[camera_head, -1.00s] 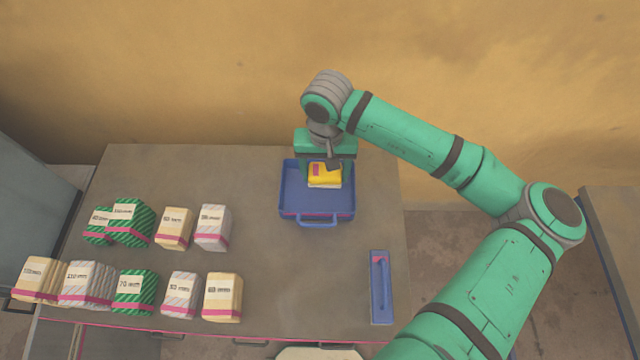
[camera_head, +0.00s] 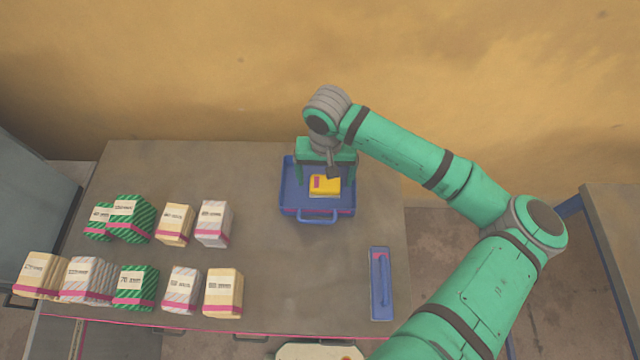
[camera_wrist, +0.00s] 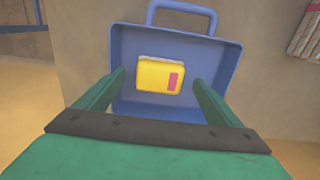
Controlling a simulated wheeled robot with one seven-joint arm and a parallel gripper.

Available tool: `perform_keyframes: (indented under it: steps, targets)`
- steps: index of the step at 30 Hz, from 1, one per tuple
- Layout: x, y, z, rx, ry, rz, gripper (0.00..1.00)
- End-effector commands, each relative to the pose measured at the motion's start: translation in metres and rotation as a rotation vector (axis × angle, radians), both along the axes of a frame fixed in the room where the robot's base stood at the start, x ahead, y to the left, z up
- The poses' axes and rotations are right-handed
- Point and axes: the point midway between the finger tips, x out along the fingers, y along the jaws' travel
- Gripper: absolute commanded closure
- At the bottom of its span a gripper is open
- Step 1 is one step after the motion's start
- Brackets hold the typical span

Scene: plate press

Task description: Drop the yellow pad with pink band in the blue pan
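The yellow pad with a pink band (camera_head: 325,184) lies inside the blue pan (camera_head: 287,196), near its middle. The pad also shows in the wrist view (camera_wrist: 160,75), resting on the floor of the pan (camera_wrist: 226,62) with its pink band to the right. My gripper (camera_head: 326,178) is over the back part of the pan. In the wrist view its two green fingers (camera_wrist: 160,80) are spread wide, with clear gaps between them and the pad. Nothing is held.
Several packets with pink bands stand in two rows at the left of the table, among them a green striped one (camera_head: 132,220). A blue piece with a handle (camera_head: 381,284) lies at the front right. The table between packets and pan is clear.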

Motion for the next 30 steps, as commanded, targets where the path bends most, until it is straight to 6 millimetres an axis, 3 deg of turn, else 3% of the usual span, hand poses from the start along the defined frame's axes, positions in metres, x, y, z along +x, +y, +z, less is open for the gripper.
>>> perform_keyframes:
  steps: [8,24,30]
  targets:
    - [0.000,0.000,0.005,-0.001,-0.001,0.000,0.12]
    - [0.001,-0.001,0.093,-0.002,-0.002,0.000,0.12]
    - [0.000,0.000,0.107,-0.001,-0.001,0.000,0.12]
